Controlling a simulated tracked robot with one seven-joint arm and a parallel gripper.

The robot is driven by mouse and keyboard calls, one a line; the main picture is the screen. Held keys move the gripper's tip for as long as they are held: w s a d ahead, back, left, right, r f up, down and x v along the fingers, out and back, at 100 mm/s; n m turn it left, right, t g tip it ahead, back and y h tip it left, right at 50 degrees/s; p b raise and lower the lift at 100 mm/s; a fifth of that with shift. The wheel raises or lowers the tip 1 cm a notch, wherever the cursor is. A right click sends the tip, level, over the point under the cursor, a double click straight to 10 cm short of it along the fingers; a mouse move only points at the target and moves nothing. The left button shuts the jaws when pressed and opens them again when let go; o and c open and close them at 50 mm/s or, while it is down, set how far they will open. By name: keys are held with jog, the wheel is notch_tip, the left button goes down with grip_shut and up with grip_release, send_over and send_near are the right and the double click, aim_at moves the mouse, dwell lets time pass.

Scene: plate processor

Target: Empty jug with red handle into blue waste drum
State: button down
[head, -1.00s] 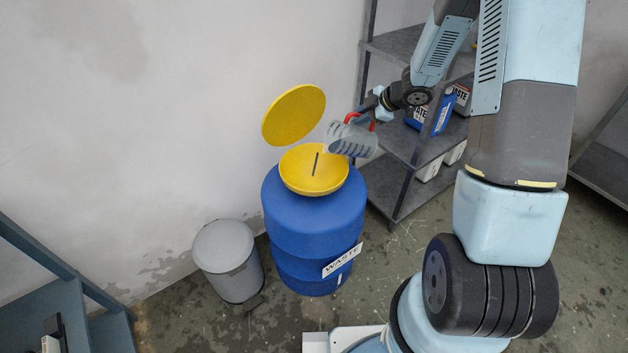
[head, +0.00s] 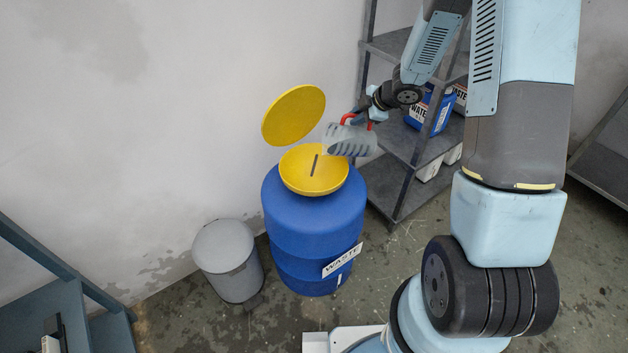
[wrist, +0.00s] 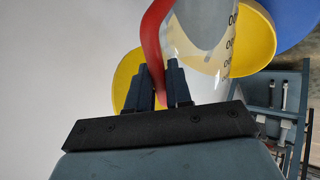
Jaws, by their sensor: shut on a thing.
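The clear jug (head: 350,141) with greyish contents is tipped well over on its side above the right part of the yellow funnel (head: 312,178). Its mouth points left. The funnel sits on top of the blue waste drum (head: 312,225), and the yellow lid (head: 293,115) stands raised behind it. My gripper (wrist: 165,88) is shut on the red handle (wrist: 153,40) of the jug. The jug's clear wall with dark markings (wrist: 228,45) shows in the wrist view. I cannot tell how much is left inside the jug.
A grey pedal bin (head: 228,262) stands left of the drum. A metal shelf (head: 400,140) behind and right holds a blue canister (head: 430,110) and white containers. Blue-grey steps (head: 70,290) stand at lower left.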

jog(key=shift+s+a, duration=0.1)
jog(key=shift+a, duration=0.2)
